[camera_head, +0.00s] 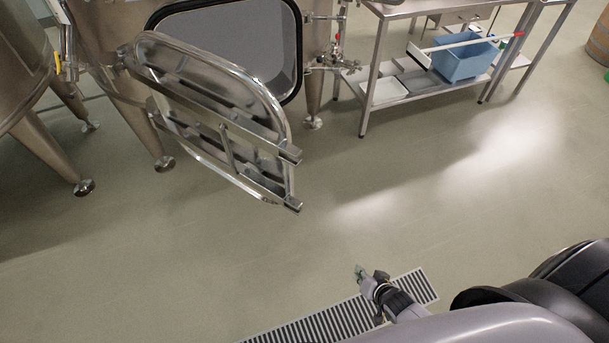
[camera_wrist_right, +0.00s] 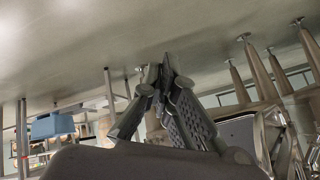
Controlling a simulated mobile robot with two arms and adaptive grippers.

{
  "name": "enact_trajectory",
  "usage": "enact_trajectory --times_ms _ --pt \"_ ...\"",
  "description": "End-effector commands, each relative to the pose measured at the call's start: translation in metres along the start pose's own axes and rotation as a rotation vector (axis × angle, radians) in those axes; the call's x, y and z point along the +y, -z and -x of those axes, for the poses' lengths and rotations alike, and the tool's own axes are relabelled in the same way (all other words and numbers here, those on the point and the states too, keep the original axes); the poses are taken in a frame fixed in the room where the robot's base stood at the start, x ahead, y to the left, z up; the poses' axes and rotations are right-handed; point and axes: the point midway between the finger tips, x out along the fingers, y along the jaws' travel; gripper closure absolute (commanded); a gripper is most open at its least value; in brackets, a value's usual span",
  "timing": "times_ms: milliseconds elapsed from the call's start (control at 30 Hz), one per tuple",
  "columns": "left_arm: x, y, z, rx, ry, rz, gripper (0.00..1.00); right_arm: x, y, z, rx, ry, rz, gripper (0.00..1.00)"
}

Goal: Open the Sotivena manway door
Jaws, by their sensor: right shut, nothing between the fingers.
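The manway door (camera_head: 200,90) is a shiny steel oval panel with two crossbars. It stands swung outward from the steel vat (camera_head: 98,28), hinged at the left of the opening. The manway opening (camera_head: 258,35) has a dark seal rim and shows grey inside. The door also shows at the right of the right wrist view (camera_wrist_right: 272,142). My right gripper (camera_head: 362,272) is over the floor near the bottom, well apart from the door. In the right wrist view its fingers (camera_wrist_right: 166,72) are together with nothing between them. My left gripper is not in view.
A steel table (camera_head: 372,60) at the upper right carries a blue bin (camera_head: 464,62) and trays on its lower shelf. A floor drain grate (camera_head: 320,325) lies beneath my right gripper. Vat legs stand at the left. The floor between door and gripper is clear.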

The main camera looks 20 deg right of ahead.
Motion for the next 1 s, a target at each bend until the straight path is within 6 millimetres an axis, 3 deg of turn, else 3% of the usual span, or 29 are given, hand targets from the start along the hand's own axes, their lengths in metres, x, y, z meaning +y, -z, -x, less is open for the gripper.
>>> enact_trajectory --times_ms 33,67,200,300,400,500,633,767,1000 --pt "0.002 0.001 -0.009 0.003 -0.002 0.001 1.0 -0.016 0.033 -0.003 0.068 0.061 -0.08 1.0" --pt "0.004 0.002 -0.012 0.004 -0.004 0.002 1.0 -0.028 0.054 -0.001 0.106 0.105 -0.138 1.0" --pt "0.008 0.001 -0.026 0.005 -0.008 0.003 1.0 -0.095 0.149 0.027 0.237 0.372 -0.432 1.0" --pt "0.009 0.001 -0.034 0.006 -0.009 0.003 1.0 -0.14 0.198 0.06 0.26 0.568 -0.604 1.0" --pt "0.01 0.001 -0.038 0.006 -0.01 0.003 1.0 -0.174 0.227 0.091 0.244 0.721 -0.725 1.0" --pt "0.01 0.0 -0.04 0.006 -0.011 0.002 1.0 -0.194 0.243 0.113 0.219 0.815 -0.797 1.0" --pt "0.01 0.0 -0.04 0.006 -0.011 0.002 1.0 -0.205 0.252 0.122 0.204 0.86 -0.833 1.0" --pt "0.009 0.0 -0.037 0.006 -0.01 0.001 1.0 -0.213 0.259 0.114 0.205 0.862 -0.835 1.0" --pt "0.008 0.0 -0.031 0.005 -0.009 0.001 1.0 -0.241 0.282 0.083 0.206 0.861 -0.835 1.0"
